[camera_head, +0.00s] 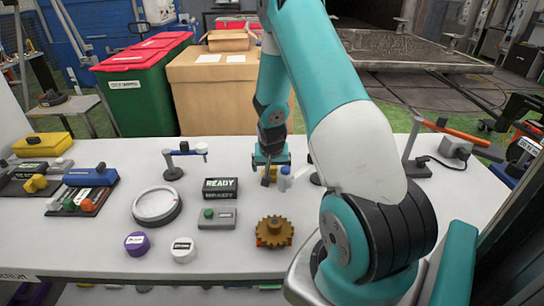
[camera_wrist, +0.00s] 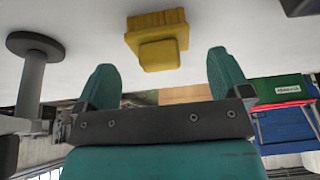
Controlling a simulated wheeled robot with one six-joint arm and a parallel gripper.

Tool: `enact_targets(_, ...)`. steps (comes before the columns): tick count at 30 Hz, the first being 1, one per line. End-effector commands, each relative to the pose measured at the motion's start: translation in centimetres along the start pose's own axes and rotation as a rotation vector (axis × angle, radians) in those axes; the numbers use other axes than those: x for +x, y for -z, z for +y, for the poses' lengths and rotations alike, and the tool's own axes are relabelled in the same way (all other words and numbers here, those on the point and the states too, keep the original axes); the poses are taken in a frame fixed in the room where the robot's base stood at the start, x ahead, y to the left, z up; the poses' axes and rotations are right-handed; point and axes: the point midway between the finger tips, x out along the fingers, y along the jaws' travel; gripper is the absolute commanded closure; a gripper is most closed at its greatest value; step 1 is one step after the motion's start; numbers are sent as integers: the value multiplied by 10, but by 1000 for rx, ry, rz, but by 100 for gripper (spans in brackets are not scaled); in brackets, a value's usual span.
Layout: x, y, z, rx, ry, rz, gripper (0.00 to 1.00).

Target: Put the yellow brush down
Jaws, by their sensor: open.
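The yellow brush (camera_wrist: 157,22) stands on the white table in the wrist view, just beyond my gripper's fingertips. Its wider ribbed part is farther from me and a smaller yellow block faces the gripper. My gripper (camera_wrist: 162,64) is open, with one teal finger on each side of the brush's line and nothing between them. In the head view my gripper (camera_head: 270,157) is low over the back of the table, and a small part of the brush (camera_head: 268,178) shows under it. The rest is hidden by the gripper and a small bottle.
A white bottle with a blue cap (camera_head: 285,179) stands close to the right of the gripper. A small stand (camera_head: 173,172) and a READY display (camera_head: 220,188) are to the left. A brown gear (camera_head: 274,231) lies in front. Cardboard boxes (camera_head: 205,95) stand behind the table.

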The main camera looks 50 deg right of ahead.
Motion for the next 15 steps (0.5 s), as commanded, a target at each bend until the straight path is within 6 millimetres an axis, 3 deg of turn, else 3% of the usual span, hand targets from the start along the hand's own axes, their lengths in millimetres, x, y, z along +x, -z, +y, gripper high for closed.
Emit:
enact_targets(9,-60,-1,0,-1,1,3,5)
enact_targets(15,-79,0,0,-1,0,1,5)
